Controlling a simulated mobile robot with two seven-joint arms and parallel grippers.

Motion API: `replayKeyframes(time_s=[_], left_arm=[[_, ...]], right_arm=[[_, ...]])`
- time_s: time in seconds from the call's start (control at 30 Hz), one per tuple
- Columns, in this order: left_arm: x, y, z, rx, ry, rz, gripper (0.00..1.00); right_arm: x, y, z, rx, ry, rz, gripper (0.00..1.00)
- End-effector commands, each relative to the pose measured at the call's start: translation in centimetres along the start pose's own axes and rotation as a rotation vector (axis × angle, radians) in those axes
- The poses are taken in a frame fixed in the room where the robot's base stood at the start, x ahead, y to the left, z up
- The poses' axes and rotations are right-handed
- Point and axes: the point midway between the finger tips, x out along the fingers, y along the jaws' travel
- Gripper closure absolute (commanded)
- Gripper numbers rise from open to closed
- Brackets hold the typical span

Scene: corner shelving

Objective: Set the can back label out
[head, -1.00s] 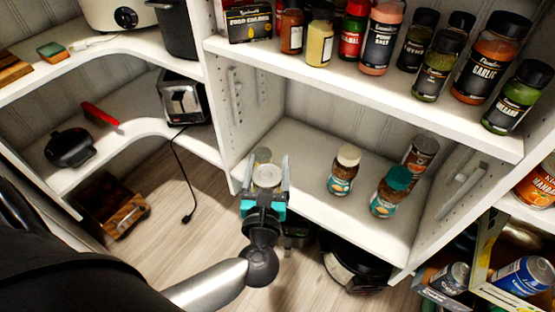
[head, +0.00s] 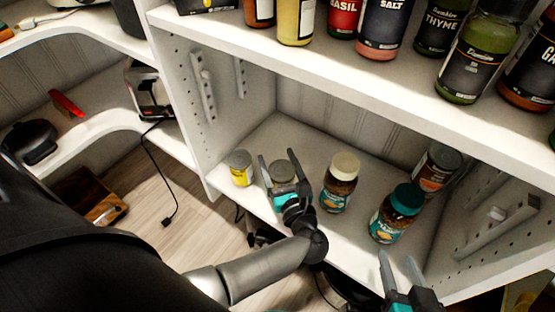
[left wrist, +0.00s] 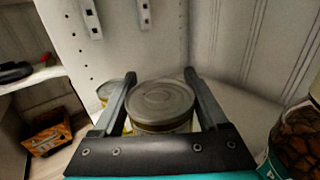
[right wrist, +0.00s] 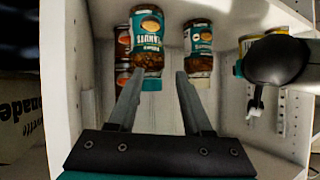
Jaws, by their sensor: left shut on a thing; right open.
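My left gripper (head: 280,172) is shut on a short can (head: 283,171) with a grey metal lid, upright at the lower shelf. In the left wrist view the lid of the can (left wrist: 162,101) shows between the two fingers. The gripper hides most of the can's side, so I cannot tell which way its label faces. A second can with a yellow label (head: 241,169) stands just left of it. My right gripper (head: 398,262) is open and empty in front of the shelf's right part; its fingers also show in the right wrist view (right wrist: 160,78).
On the lower shelf (head: 260,145), a cream-lidded jar (head: 339,188) stands close right of the left gripper. A teal-lidded jar (head: 394,220) and a tall can (head: 436,170) stand further right. Spice bottles (head: 385,25) line the shelf above. A perforated side wall (head: 195,110) bounds the left.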

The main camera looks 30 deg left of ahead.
Motion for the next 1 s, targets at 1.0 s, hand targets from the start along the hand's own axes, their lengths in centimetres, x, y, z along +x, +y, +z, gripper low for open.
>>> replayKeyframes(time_s=[1.0], left_arm=[[0.0, -0.1, -3.4, -0.001, -0.001, 0.001, 1.0]], right_arm=[[-0.8, -3.4, -2.0, 0.075, 0.399, -0.089, 0.5]])
